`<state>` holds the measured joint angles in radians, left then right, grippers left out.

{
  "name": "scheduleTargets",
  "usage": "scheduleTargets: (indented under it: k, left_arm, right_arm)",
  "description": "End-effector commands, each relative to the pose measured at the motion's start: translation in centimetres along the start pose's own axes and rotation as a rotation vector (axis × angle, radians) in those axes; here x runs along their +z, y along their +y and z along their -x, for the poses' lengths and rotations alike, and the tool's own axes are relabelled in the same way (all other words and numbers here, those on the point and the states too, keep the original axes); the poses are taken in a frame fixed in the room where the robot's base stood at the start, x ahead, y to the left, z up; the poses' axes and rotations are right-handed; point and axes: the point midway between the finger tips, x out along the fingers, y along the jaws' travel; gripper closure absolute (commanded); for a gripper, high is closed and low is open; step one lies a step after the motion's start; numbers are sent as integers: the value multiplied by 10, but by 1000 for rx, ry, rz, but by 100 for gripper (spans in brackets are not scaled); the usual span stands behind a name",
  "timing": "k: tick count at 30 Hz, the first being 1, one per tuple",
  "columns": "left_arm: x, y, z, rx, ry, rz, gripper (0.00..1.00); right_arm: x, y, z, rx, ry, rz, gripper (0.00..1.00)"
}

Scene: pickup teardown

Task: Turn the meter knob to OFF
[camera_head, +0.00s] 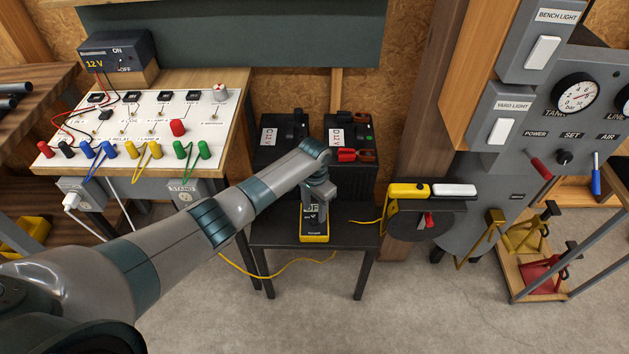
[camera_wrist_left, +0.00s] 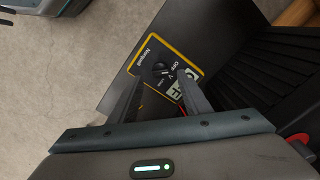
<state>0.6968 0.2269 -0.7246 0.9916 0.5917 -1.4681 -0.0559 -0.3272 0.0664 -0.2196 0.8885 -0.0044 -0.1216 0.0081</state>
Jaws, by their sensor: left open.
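The yellow and black meter (camera_head: 314,236) lies on the small black table in the head view, partly covered by my left gripper (camera_head: 319,204). In the left wrist view the meter (camera_wrist_left: 150,53) shows its dial, a screen with large characters and the labels OFF, V and OHM. Its round black knob (camera_wrist_left: 161,70) has a pale mark; I cannot tell exactly which label it points to. My left gripper (camera_wrist_left: 160,88) is open, its two fingers apart and pointing at the meter, one on each side of the knob area. I cannot tell whether they touch it.
Two black 12 V batteries (camera_head: 351,170) stand behind the meter on the black table (camera_head: 275,232). A wired white test panel (camera_head: 150,104) is at the left, a grey gauge cabinet (camera_head: 484,201) at the right. A yellow cable (camera_head: 250,273) hangs below the table.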

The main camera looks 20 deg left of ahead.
Motion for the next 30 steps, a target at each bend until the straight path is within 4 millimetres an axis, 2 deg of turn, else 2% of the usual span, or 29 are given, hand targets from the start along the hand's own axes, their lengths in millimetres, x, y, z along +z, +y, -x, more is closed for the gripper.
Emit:
scheduleTargets:
  k: [4, 8, 18, 24, 30]
  left_arm:
    - [-1, 0, 30, -1, 4, -3, 56]
    - [-1, 0, 57, -2, 4, -2, 56]
    - [-1, 0, 117, -2, 3, -1, 56]
    - [0, 0, 133, -1, 1, 0, 56]
    - [0, 0, 136, 0, 0, -1, 56]
  right_arm:
    - [12, 1, 1, 2, -26, 0, 69]
    - [12, 2, 0, 2, -27, 0, 69]
    - [-4, 2, -3, 3, 12, 0, 69]
    - [-16, 2, -4, 2, 33, 0, 69]
    - [-15, 1, -3, 1, 33, 0, 69]
